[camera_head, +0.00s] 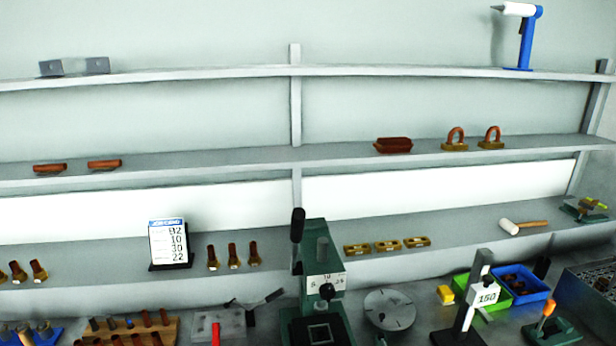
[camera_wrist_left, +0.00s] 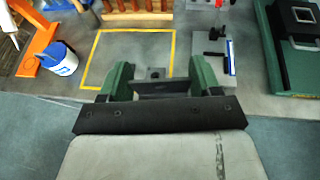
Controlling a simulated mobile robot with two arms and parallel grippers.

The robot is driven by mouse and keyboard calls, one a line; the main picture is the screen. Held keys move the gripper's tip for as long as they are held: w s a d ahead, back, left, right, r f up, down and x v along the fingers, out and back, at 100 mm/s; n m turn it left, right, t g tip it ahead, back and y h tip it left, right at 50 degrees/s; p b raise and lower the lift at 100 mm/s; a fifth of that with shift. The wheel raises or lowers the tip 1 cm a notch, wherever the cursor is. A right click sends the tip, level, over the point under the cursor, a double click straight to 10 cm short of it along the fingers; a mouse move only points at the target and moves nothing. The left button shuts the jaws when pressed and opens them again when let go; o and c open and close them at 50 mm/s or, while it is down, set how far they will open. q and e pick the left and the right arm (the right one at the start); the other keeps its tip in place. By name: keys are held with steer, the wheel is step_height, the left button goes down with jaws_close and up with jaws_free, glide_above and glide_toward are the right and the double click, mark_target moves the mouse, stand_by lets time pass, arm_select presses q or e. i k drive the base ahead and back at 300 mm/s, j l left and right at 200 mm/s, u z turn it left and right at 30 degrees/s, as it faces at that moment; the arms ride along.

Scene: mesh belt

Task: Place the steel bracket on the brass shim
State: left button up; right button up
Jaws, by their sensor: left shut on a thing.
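My left gripper (camera_wrist_left: 157,78) shows in the left wrist view, its two green fingers shut on a grey steel bracket (camera_wrist_left: 160,87). The bracket is an angled plate with a dark hole in its far flange, held over the bench. Two similar grey brackets (camera_head: 97,65) stand on the top shelf at the left in the head view. Several flat brass-coloured pieces (camera_head: 387,246) lie on the lower shelf; I cannot tell whether one is the brass shim. No shim is clear in the wrist view. My right gripper is in neither view.
A yellow taped square (camera_wrist_left: 97,56) marks a mostly bare bench area beyond the gripper. A wooden rack (camera_wrist_left: 137,14) stands behind it. An orange stand (camera_wrist_left: 38,50) and white-blue cup (camera_wrist_left: 60,60) are left; a green machine base (camera_wrist_left: 292,50) is right.

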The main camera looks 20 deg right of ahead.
mark_target(587, 201)
steer(key=l+z, duration=0.2)
steer(key=l, duration=0.35)
steer(key=l+z, duration=0.2)
steer(key=l, duration=0.4)
steer(key=l+z, duration=0.2)
steer(key=l, duration=0.4)
steer(key=l+z, duration=0.2)
steer(key=l, duration=0.35)
steer(key=i+l+z, duration=0.2)
steer(key=l, duration=0.35)
steer(key=i+l+z, duration=0.1)
steer(key=l+z, duration=0.15)
steer(key=l, duration=0.3)
steer(key=i+l+z, duration=0.2)
steer(key=l, duration=0.3)
steer(key=i+l+z, duration=0.2)
steer(key=l, duration=0.3)
steer(key=i+l+z, duration=0.15)
steer(key=l, duration=0.2)
steer(key=i+l+z, duration=0.2)
steer(key=l, duration=0.2)
